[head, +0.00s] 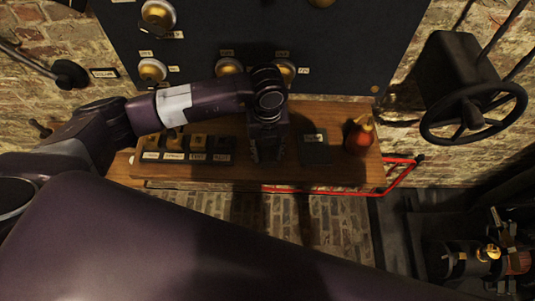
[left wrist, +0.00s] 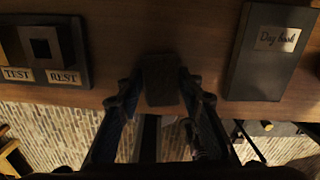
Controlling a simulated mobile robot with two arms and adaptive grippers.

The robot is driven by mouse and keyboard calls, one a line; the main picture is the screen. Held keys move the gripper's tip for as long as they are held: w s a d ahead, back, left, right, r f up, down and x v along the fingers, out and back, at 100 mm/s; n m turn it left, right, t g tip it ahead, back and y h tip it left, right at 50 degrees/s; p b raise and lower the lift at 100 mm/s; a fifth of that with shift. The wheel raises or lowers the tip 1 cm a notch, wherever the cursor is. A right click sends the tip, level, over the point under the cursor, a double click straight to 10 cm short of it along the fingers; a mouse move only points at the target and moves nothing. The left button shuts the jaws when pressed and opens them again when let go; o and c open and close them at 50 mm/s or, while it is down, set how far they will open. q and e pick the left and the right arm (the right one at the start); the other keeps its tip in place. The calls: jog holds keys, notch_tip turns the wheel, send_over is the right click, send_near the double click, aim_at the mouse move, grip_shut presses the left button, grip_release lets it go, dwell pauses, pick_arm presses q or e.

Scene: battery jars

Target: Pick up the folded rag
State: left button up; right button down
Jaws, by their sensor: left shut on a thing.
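My left gripper (head: 267,153) points down at the wooden shelf, between a labelled block rack and a dark book. In the left wrist view, its two fingers (left wrist: 160,92) are on either side of a small dark grey piece, which looks like the folded rag (left wrist: 162,78), and are shut on it. The rag is at the shelf's front edge; whether it touches the wood is too dark to tell. In the head view the gripper hides the rag. My right gripper is not in view.
The labelled rack (head: 186,148) stands left of the gripper. The day book (head: 315,147) lies to the right, with a red, yellow-topped container (head: 358,135) beyond it. A dark panel (head: 330,60) rises behind the shelf (head: 232,183). A handwheel (head: 473,112) is at right.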

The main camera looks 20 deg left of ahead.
aim_at(268, 153)
pick_arm(q)
jog(key=shift+c, duration=0.7)
jog(key=shift+r, duration=0.2)
notch_tip(268, 153, up, 8)
jog(key=b, duration=0.2)
jog(key=shift+r+b, duration=0.2)
jog(key=shift+b, duration=0.2)
jog(key=shift+r, duration=0.6)
